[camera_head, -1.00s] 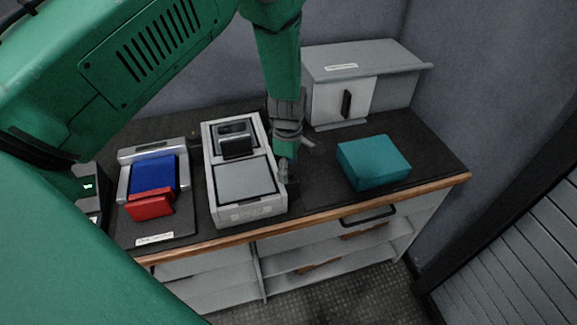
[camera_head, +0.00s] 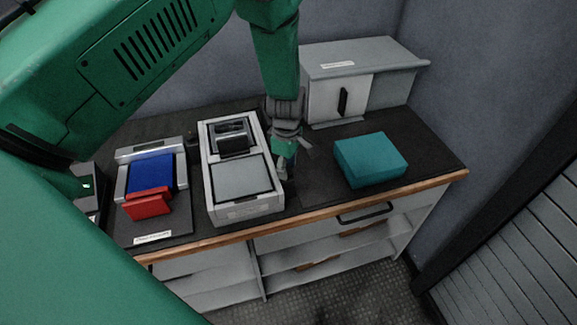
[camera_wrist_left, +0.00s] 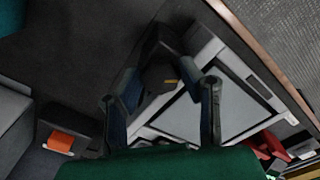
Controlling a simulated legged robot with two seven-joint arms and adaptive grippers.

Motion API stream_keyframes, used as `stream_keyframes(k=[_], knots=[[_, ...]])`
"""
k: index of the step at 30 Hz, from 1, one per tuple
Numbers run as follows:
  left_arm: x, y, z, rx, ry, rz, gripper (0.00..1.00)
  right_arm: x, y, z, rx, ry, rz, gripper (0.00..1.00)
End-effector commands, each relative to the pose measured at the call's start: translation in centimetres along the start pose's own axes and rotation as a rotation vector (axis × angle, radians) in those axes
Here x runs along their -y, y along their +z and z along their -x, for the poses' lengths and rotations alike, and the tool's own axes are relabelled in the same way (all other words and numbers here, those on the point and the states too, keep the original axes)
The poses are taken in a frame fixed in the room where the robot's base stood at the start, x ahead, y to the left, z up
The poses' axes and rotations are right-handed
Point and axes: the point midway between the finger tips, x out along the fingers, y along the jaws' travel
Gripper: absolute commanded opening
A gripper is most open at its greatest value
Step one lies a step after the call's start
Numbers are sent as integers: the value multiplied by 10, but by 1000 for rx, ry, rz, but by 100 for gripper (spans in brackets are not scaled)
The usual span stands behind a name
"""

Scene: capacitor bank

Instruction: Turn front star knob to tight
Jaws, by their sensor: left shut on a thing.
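The front star knob (camera_wrist_left: 160,77) is dark with a small yellow mark. It is at the side of the grey box-like device (camera_head: 243,211), near its front right corner. My left gripper (camera_head: 286,168) reaches down beside that device in the head view. In the left wrist view my left gripper (camera_wrist_left: 167,88) has its two fingers on either side of the knob and is shut on it. The fingers and the dark surroundings hide part of the knob, and I cannot read its tightness. My right gripper is not in view.
A teal box (camera_head: 370,160) sits on the dark bench top to the right. A grey cabinet (camera_head: 365,62) stands behind it. A blue and red unit (camera_head: 150,180) is left of the device. The bench has a wooden front edge (camera_head: 330,206).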

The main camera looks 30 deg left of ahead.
Motion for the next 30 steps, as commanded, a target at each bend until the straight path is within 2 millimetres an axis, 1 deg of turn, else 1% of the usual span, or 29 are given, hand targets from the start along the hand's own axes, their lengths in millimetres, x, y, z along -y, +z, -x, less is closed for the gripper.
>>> stream_keyframes(k=[1,3,30], knots=[[-2,-4,1,-4,5,-29,4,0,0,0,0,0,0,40],[-2,-4,1,-5,5,-84,4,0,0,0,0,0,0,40],[-6,-6,2,-11,12,-933,4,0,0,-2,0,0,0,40]])
